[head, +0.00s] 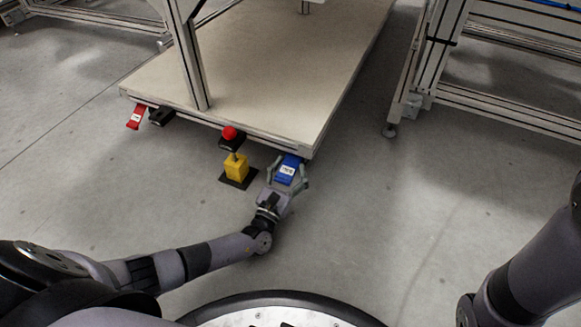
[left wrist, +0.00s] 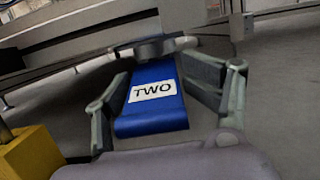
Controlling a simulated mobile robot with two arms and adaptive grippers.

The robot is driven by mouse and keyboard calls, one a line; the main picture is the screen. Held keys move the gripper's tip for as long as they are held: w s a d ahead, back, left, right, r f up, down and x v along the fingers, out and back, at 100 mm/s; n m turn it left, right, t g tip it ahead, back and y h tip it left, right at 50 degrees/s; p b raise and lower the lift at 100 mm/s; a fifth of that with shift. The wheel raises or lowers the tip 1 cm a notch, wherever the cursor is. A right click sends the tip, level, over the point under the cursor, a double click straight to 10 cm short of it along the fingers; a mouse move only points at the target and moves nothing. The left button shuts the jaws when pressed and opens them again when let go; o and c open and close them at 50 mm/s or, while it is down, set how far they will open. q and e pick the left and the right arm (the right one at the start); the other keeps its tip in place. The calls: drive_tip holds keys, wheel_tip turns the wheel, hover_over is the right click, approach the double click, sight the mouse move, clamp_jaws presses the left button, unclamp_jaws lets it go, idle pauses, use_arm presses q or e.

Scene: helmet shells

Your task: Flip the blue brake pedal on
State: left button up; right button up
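The blue brake pedal (head: 288,170), with a white label, hangs from the front edge of the cart near its right corner. In the left wrist view the pedal (left wrist: 152,110) slopes down toward me and its label reads "TWO". My left gripper (head: 286,175) is at the pedal, with its fingers spread on either side of it. In the left wrist view the fingers of this gripper (left wrist: 158,82) are apart, and I cannot tell whether either touches the pedal. My right arm shows at the right edge, but its gripper is out of view.
The cart's flat deck (head: 270,60) lies above the pedal. A yellow block (head: 237,167) under a red knob (head: 229,132) stands close to the left. A red pedal (head: 136,117) hangs farther left. Clear floor lies to the right.

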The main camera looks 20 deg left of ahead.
use_arm(q)
drive_tip(key=shift+a, duration=0.25)
drive_tip(key=r+v, duration=0.1)
drive_tip(key=v, duration=0.3)
drive_tip(key=r+v, duration=0.1)
drive_tip(key=v, duration=0.3)
drive_tip(key=r+v, duration=0.1)
drive_tip(key=v, duration=0.4)
drive_tip(key=shift+s, duration=0.3)
drive_tip(key=shift+o, duration=0.4)
